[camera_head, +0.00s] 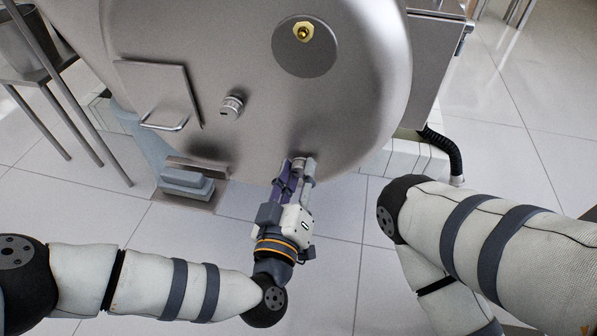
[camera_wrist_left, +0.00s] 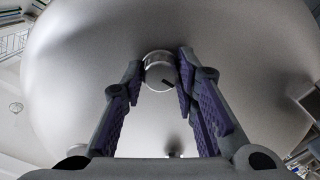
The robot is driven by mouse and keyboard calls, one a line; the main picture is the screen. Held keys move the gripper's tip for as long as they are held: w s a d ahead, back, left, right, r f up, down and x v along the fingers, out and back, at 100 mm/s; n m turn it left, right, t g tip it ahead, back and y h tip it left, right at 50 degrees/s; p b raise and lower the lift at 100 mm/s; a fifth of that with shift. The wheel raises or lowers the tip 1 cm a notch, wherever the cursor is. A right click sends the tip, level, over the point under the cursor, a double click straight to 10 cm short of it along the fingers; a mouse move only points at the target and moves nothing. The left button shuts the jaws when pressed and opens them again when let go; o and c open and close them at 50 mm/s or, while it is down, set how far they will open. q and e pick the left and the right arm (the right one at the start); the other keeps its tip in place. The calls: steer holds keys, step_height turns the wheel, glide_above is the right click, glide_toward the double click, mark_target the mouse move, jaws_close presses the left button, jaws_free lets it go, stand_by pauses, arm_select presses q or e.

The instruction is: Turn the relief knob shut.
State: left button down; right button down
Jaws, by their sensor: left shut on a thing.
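A small round metal knob (camera_head: 299,163) sits low on the curved face of the large steel drum (camera_head: 375,90). My left gripper (camera_head: 298,167) reaches up to it from below and is shut on it, one finger on each side. In the left wrist view the knob (camera_wrist_left: 158,71) shows between the fingertips, with a short dark mark at its lower right. The fingers cover part of its sides. A second similar knob (camera_head: 231,106) stands on the drum face further up and left, untouched. No label is legible on either knob. My right gripper is out of view.
A square hatch with a handle (camera_head: 165,126) is on the drum's left. A brass fitting (camera_head: 303,32) sits in a dark round recess above. A grey pedal-like block (camera_head: 186,183) is near the floor. A black hose (camera_head: 442,143) runs at right. The tiled floor in front is clear.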

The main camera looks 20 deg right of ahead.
arm_select(q)
steer(key=c, duration=1.2)
jaws_free()
steer(key=shift+a, duration=0.1)
steer(key=shift+c, duration=0.2)
steer(key=v, duration=1.2)
steer(key=w+d+m, duration=0.1)
steer(key=w+d, duration=0.1)
steer(key=w+d+m+p, duration=0.1)
steer(key=w+m, duration=0.1)
steer(key=w, duration=0.1)
steer(key=w+d+m, duration=0.2)
steer(key=w, duration=0.1)
steer(key=shift+d+f, duration=0.15)
steer(key=shift+d, duration=0.15)
steer(key=shift+w+d, duration=0.25)
steer(key=shift+w, duration=0.2)
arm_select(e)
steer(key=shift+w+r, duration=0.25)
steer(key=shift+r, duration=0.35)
